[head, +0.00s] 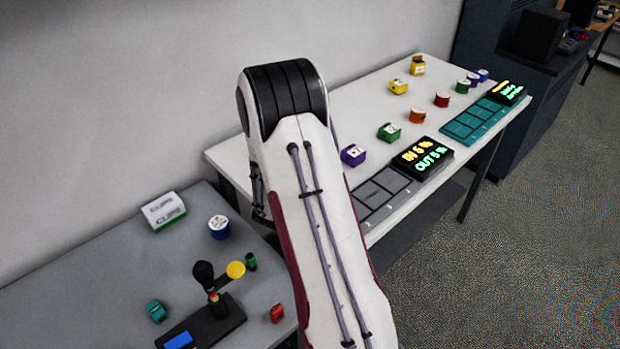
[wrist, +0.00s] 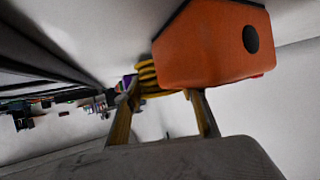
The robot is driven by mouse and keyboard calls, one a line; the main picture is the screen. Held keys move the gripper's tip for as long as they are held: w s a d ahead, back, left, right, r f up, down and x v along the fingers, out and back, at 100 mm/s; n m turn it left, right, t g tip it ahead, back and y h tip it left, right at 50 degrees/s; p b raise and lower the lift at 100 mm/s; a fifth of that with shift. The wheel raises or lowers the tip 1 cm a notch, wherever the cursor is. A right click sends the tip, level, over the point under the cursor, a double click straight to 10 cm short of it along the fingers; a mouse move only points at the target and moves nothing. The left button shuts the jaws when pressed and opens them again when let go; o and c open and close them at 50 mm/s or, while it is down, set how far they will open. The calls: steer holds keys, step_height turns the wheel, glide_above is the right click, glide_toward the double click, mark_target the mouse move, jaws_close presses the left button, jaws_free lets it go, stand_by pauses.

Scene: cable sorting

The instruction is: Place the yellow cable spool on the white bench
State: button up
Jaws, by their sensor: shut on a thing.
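My gripper (wrist: 160,92) shows in the wrist view, its two fingers shut on the yellow cable spool (wrist: 148,76). In the head view my arm hides the gripper and the spool. The white bench (head: 352,113) stands at the centre right of the head view, partly behind my arm.
On the white bench are a yellow spool (head: 398,87), a purple one (head: 353,155), a green one (head: 389,132), several others, a grey tray (head: 378,193) and a teal tray (head: 474,121). A grey bench (head: 80,270) at left holds a clips box (head: 164,211) and small items.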

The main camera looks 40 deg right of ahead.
steer(key=shift+f, duration=0.25)
steer(key=o, duration=1.2)
steer(key=shift+c, duration=0.2)
steer(key=shift+r, duration=0.15)
steer(key=shift+v, duration=6)
